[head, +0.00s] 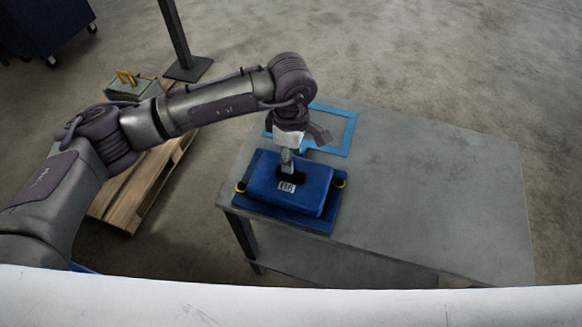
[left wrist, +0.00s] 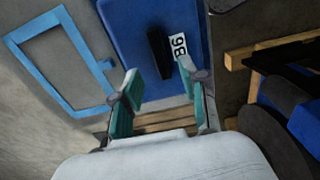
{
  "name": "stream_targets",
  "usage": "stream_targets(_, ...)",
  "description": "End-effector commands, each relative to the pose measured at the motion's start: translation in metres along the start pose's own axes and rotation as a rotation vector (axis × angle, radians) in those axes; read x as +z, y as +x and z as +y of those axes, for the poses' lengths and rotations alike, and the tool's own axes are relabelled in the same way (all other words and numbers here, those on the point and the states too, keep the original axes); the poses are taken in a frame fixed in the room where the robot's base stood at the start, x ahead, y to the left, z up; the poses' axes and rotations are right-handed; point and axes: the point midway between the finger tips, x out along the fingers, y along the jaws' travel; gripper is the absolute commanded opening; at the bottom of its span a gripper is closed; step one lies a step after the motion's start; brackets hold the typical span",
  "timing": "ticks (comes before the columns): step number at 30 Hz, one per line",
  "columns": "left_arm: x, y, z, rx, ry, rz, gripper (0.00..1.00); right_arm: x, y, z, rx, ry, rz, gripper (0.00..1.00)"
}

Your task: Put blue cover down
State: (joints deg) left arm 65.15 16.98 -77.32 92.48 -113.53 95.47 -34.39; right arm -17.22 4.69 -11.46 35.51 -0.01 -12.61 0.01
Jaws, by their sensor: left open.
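The blue cover (head: 310,188) lies flat on a blue base plate (head: 318,226) at the near left of the grey table. It has a dark handle bar on top and a white number label (head: 287,187). My left gripper (head: 287,163) is over the cover, close to the handle, partly hiding it. In the left wrist view the left gripper (left wrist: 160,76) is open, with the end of the black handle (left wrist: 158,52) between its fingertips in the picture. The cover (left wrist: 125,35) fills the top middle there. I cannot tell whether the fingers touch the handle. My right gripper is out of view.
A light-blue rectangular outline (head: 347,142) lies on the table (head: 440,190) behind the cover; it looks empty. Yellow-and-black knobs (head: 339,180) stand beside the cover. The table's right side is clear. A wooden pallet (head: 163,187) stands on the floor at left, near a dark post (head: 178,35).

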Motion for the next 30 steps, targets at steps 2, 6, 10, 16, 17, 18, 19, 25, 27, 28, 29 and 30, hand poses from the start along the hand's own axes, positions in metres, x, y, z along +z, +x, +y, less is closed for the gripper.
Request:
stream_targets(2, 0.0, -0.015, 0.001, 0.005, 0.0, 0.0, 0.43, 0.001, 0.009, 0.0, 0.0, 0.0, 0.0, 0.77)
stream_targets(6, 0.0, -0.04, 0.001, 0.003, 0.001, 0.001, 0.43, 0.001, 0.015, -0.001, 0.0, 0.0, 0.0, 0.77)
stream_targets(10, 0.0, -0.055, 0.0, 0.001, -0.001, 0.001, 0.43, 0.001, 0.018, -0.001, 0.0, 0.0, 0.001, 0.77)
stream_targets(16, 0.0, -0.062, 0.0, -0.001, 0.0, 0.001, 0.43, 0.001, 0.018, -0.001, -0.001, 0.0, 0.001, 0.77)
stream_targets(17, 0.0, -0.063, 0.0, -0.001, 0.0, 0.001, 0.43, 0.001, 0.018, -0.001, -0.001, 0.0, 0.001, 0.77)
stream_targets(18, 0.0, -0.063, 0.0, -0.001, 0.0, 0.001, 0.43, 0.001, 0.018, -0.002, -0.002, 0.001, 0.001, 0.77)
stream_targets(19, 0.0, -0.062, 0.0, -0.001, 0.0, 0.001, 0.43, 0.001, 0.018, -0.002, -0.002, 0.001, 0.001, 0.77)
stream_targets(25, 0.014, -0.058, -0.006, -0.013, 0.005, -0.063, 0.43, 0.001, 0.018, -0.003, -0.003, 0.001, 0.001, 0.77)
stream_targets(27, 0.043, -0.053, -0.016, -0.035, 0.009, -0.192, 0.43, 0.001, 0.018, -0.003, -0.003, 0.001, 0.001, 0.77)
stream_targets(28, 0.06, -0.052, -0.022, -0.05, 0.006, -0.273, 0.43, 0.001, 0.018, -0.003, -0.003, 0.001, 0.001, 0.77)
stream_targets(29, 0.08, -0.053, -0.03, -0.069, 0.0, -0.372, 0.43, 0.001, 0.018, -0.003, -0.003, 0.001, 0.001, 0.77)
stream_targets(30, 0.11, -0.059, -0.041, -0.1, -0.016, -0.524, 0.43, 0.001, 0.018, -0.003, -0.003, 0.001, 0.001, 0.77)
